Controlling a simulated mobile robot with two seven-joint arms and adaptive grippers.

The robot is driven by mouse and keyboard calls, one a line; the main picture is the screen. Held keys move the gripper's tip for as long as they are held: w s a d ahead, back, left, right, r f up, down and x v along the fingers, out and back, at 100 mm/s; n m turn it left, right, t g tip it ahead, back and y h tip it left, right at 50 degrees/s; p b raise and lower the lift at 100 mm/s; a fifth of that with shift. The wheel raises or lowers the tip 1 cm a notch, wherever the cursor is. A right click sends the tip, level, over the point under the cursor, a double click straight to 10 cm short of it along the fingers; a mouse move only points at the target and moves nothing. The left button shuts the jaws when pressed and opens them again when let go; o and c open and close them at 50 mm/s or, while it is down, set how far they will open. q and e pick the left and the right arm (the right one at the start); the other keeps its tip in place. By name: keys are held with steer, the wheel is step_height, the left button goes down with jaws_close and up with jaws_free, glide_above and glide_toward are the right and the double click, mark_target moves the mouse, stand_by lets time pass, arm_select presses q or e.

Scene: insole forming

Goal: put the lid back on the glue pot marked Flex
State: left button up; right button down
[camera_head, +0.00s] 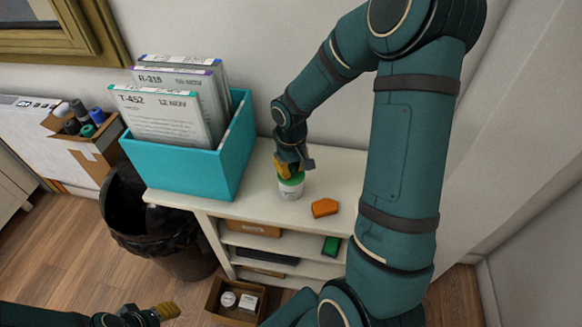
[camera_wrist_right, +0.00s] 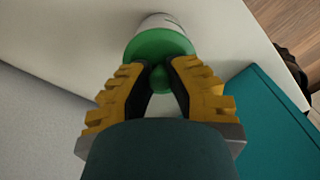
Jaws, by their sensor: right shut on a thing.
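A small white pot (camera_head: 291,190) stands on the cream shelf top (camera_head: 250,205), with a green lid (camera_head: 291,178) on or just over its mouth. I cannot read the pot's marking. My right gripper (camera_head: 288,170) comes from above and is shut on the lid. In the right wrist view, the yellow fingers (camera_wrist_right: 165,85) pinch the knob of the green lid (camera_wrist_right: 158,46), and the white pot (camera_wrist_right: 160,20) shows behind it. I cannot tell whether the lid is fully seated. My left gripper (camera_head: 165,311) is low at the left, over the floor, its jaws unclear.
A teal box (camera_head: 225,150) of folders stands left of the pot on the shelf top. An orange block (camera_head: 325,208) lies to the pot's right, near the front edge. A black bin (camera_head: 130,215) is left of the shelf, and a small open box (camera_head: 215,305) is on the floor.

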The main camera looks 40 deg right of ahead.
steer(key=shift+f, duration=0.1)
stand_by(0.7)
steer(key=shift+c, duration=1.7)
jaws_free()
steer(key=shift+r+p, duration=2.7)
steer(key=shift+r, duration=0.85)
jaws_close()
